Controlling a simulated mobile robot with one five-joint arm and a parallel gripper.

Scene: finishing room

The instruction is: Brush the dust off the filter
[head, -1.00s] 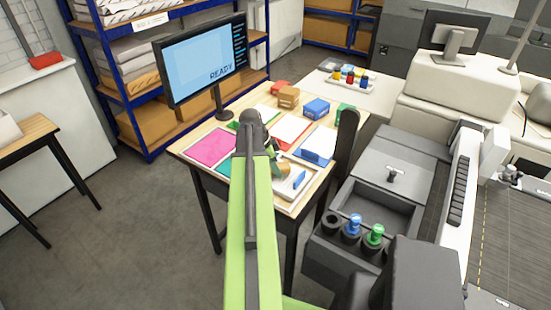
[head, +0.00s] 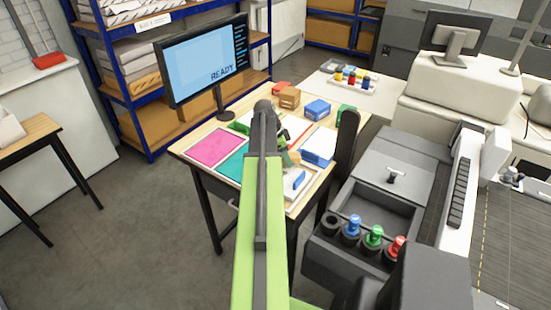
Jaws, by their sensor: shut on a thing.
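My gripper (head: 287,147) is over the table, mostly hidden behind my own arm. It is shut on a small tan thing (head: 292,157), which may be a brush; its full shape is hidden. Below it, a white tray (head: 302,194) with a blue item (head: 298,180) lies at the table's near edge, partly covered by my arm. I cannot pick out the filter with certainty. A grey machine (head: 398,172) with a lid and a small handle stands right of the table.
The table (head: 183,148) also bears coloured sheets, a blue box (head: 317,109), a brown box (head: 289,97) and a monitor (head: 203,62). Blue, green and red knobbed pieces (head: 374,236) stand along the machine's front. A black upright post (head: 347,137) rises between table and machine. Floor at left is clear.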

